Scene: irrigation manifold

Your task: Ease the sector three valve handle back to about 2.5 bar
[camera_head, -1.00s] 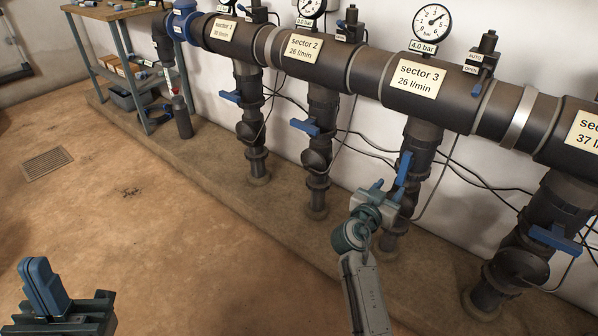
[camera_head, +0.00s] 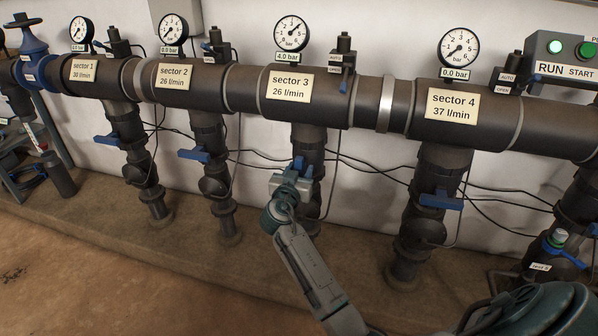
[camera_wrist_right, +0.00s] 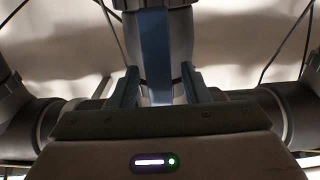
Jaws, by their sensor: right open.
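The sector 3 plate (camera_head: 290,87) sits on the main pipe and reads 26 l/min. The gauge above it (camera_head: 291,33) shows 4.0 bar on its label. The blue sector 3 valve handle (camera_head: 298,164) stands along its drop pipe, partly hidden by my right gripper (camera_head: 293,178). In the right wrist view the handle (camera_wrist_right: 155,45) runs down between the two fingers of my open right gripper (camera_wrist_right: 160,86). Gaps show beside the handle; contact is not clear. My left gripper is out of view.
Sector 2's handle (camera_head: 195,155) and sector 4's handle (camera_head: 440,200) stand crosswise on either side. Sector 4's gauge (camera_head: 459,47) reads 0.0 bar. Thin black cables run along the wall. A control box (camera_head: 562,58) with green lights is at the upper right.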

